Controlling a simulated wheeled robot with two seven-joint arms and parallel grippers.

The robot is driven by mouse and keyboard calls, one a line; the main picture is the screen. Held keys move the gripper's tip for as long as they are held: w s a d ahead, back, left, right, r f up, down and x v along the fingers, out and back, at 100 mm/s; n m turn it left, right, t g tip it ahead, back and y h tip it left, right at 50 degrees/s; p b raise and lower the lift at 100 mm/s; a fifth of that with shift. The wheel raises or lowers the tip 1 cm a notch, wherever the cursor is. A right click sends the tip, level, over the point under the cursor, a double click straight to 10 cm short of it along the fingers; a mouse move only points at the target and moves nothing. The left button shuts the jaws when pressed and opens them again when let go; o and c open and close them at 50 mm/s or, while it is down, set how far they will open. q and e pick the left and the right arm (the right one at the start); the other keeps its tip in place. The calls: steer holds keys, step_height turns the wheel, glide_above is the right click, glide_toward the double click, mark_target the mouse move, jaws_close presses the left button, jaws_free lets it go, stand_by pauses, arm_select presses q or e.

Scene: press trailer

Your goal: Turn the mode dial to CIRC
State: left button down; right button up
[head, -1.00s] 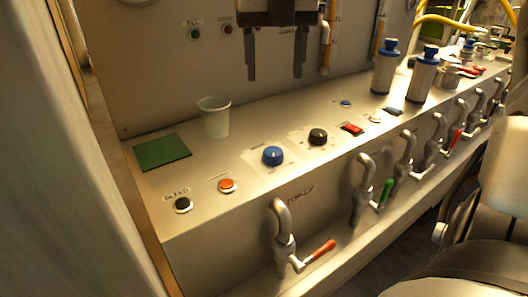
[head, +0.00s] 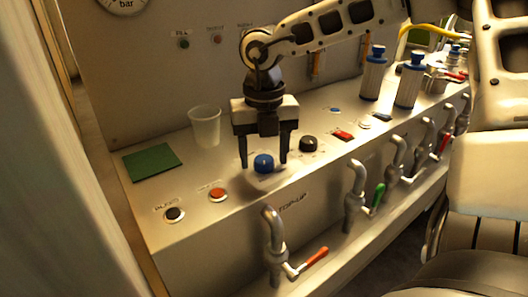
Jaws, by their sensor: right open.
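Two round knobs sit on pale label plates on the panel's sloping top: a blue dial (head: 263,166) and, to its right, a black dial (head: 308,144). Their lettering is too small to read, so I cannot tell which is marked as the mode dial or where CIRC lies. My right gripper (head: 264,158) is open and points down over the blue dial. One finger shows on each side of the blue dial; I cannot tell whether they touch it. My left gripper is not in view.
A translucent cup (head: 205,127) and a green pad (head: 152,162) lie to the left. Black (head: 174,214) and orange (head: 217,195) buttons sit in front. A red switch (head: 343,135) and two blue-capped bottles (head: 373,75) stand right. Taps with levers line the front face.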

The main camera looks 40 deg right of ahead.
steer(key=shift+f, duration=0.1)
steer(key=c, duration=1)
